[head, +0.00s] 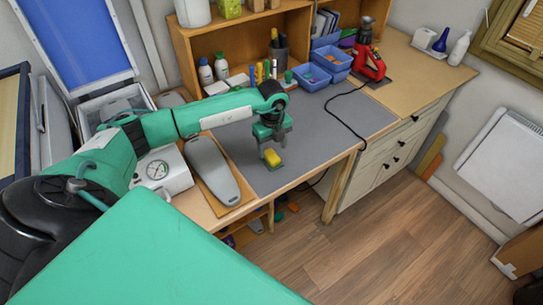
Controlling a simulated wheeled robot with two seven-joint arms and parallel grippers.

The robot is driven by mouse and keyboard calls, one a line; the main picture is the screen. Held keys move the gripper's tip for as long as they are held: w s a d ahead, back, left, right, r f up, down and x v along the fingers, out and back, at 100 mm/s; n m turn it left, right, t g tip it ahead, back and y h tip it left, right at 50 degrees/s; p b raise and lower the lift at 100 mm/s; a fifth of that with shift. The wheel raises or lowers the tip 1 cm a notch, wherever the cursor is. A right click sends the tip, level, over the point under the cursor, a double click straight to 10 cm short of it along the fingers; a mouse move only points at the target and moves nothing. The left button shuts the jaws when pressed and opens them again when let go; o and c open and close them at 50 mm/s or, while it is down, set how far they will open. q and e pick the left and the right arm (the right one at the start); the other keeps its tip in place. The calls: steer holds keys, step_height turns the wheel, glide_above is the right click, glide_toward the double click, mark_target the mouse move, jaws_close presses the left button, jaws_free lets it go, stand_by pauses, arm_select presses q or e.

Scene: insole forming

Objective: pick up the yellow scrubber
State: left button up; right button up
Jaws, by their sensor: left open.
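The yellow scrubber (273,158) is a small yellow block with a dark underside. It lies on the grey mat (331,126) of the workbench, near the front edge. My left gripper (269,147) points down right above the scrubber, with its fingertips at or just over its top. The gripper is open. I cannot tell whether the fingers touch the scrubber. My right gripper is not in view.
A grey insole-shaped form (212,168) on a board and a device with a dial (160,172) stand left of the mat. Blue bins (331,59), a pen cup (278,52) and bottles (206,72) line the back. A red tool (368,62) trails a black cord. The mat's right part is mostly clear.

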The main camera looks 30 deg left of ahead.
mark_target(273, 158)
arm_select(q)
steer(key=shift+w+f, duration=0.1)
steer(key=shift+f, duration=0.15)
steer(key=shift+f+p, duration=0.2)
steer(key=shift+p, duration=0.1)
step_height(273, 158, down, 4)
steer(key=shift+w+p, duration=0.1)
steer(key=shift+p, duration=1.15)
steer(key=shift+f, duration=0.4)
steer(key=shift+c, duration=0.4)
steer(key=c, duration=1)
